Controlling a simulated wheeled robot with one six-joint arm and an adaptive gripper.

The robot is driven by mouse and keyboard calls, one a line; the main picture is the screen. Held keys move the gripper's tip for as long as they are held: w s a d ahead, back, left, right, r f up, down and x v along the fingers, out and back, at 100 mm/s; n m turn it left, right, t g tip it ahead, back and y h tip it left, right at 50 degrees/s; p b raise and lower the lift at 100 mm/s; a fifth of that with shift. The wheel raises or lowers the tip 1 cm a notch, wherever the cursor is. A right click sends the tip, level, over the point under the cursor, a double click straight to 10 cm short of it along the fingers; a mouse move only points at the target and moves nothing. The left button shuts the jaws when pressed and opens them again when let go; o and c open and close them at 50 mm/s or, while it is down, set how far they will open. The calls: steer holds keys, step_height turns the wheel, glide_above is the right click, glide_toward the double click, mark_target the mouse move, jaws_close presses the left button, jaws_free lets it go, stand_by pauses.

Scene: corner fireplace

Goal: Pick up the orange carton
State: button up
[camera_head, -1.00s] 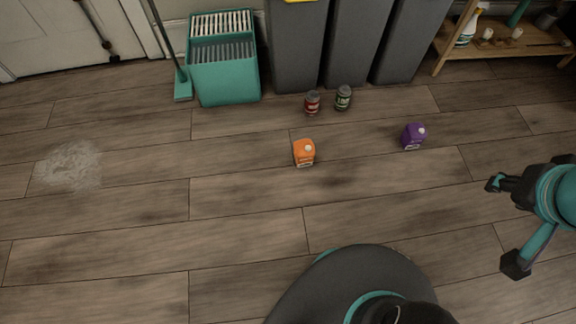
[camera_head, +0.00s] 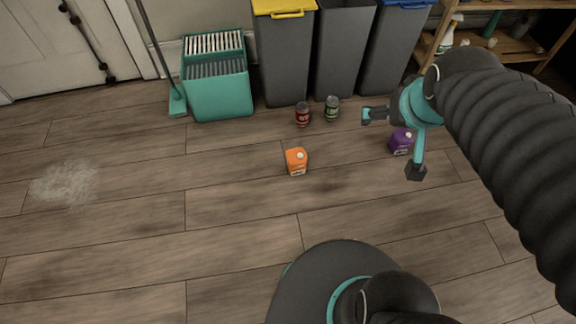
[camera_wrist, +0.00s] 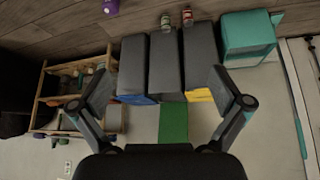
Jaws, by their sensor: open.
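The orange carton (camera_head: 297,161) stands on the wooden floor in the middle of the head view, with its pale cap on top. It does not show in the wrist view. My gripper (camera_head: 391,143) is to the right of the carton, apart from it, with its two fingers spread wide. In the wrist view my gripper (camera_wrist: 162,82) is open with nothing between the fingers; the bins show beyond them.
A purple carton (camera_head: 401,142) shows behind my gripper. A teal mop bucket (camera_head: 217,90) and shelf (camera_head: 510,48) are at the back.

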mark_target(298, 158)
steer(key=w+a+f+n+t+y+b, duration=0.15)
steer(key=w+a+f, duration=0.25)
steer(key=w+f, duration=0.85)
steer(key=w+a+f+n+t+b, duration=0.1)
steer(key=w+a+f+t+b, duration=0.2)
steer(key=w+f, duration=0.9)
steer(key=s+a+f+t+y+b, duration=0.1)
steer(key=s+a+f, duration=0.15)
steer(key=f, duration=0.75)
steer(key=s+a+f+n+y+b, duration=0.1)
steer(key=a+f+b, duration=0.15)
steer(key=f, duration=0.75)
steer(key=s+a+f+t+y+b, duration=0.1)
steer(key=a+f, duration=0.2)
steer(key=f, duration=0.7)
steer(key=x, duration=0.7)
steer(key=shift+w+a+f, duration=0.2)
steer(key=shift+w+a, duration=0.05)
steer(key=shift+b+x, duration=0.45)
steer(key=shift+x, duration=2.2)
steer(key=shift+d+f, duration=0.15)
steer(key=shift+d, duration=0.05)
